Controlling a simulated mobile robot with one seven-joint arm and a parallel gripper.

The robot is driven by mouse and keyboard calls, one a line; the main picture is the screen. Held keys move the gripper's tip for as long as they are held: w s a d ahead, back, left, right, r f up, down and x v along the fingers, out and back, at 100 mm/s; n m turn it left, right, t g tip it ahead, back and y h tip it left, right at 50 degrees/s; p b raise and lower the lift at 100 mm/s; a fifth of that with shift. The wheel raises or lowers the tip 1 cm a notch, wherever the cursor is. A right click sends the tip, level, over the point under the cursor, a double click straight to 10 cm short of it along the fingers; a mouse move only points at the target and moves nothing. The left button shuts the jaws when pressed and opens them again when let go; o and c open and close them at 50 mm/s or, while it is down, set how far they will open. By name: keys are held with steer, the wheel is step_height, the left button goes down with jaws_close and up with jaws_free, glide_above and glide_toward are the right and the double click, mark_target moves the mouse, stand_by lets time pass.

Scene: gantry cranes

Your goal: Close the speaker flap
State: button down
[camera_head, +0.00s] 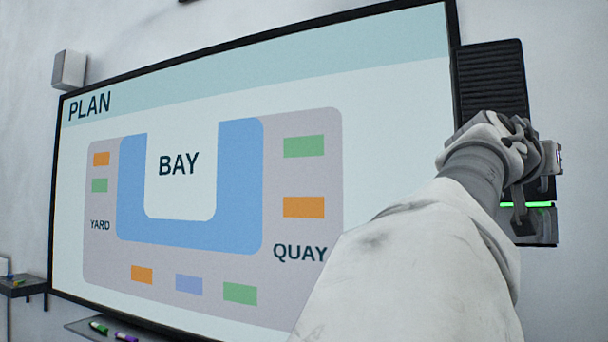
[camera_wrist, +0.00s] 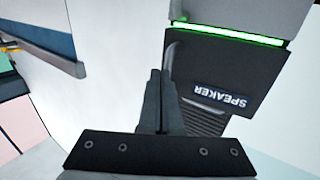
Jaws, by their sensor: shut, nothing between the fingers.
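The speaker (camera_head: 491,75) is a dark box with a ribbed grille on the wall, right of the big board. A green light strip (camera_head: 540,204) crosses its lower part. In the wrist view, turned upside down, a dark flap (camera_wrist: 225,75) lettered SPEAKER lies between the green strip (camera_wrist: 230,34) and the ribbed grille (camera_wrist: 203,118). I cannot tell how far the flap stands open. My gripper (camera_wrist: 160,76) is shut and empty, its fingers at the flap's side edge; contact is unclear. In the head view my gripper (camera_head: 519,203) hides the speaker's middle.
The wide board (camera_head: 200,290) with a PLAN drawing fills the wall left of the speaker. A pen tray (camera_head: 85,327) is below it. A small grey box (camera_head: 69,70) is at its upper left. The wall right of the speaker is bare.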

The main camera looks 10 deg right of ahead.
steer(key=shift+x, duration=0.8)
steer(key=shift+s+d+r, duration=0.1)
steer(key=shift+s, duration=0.1)
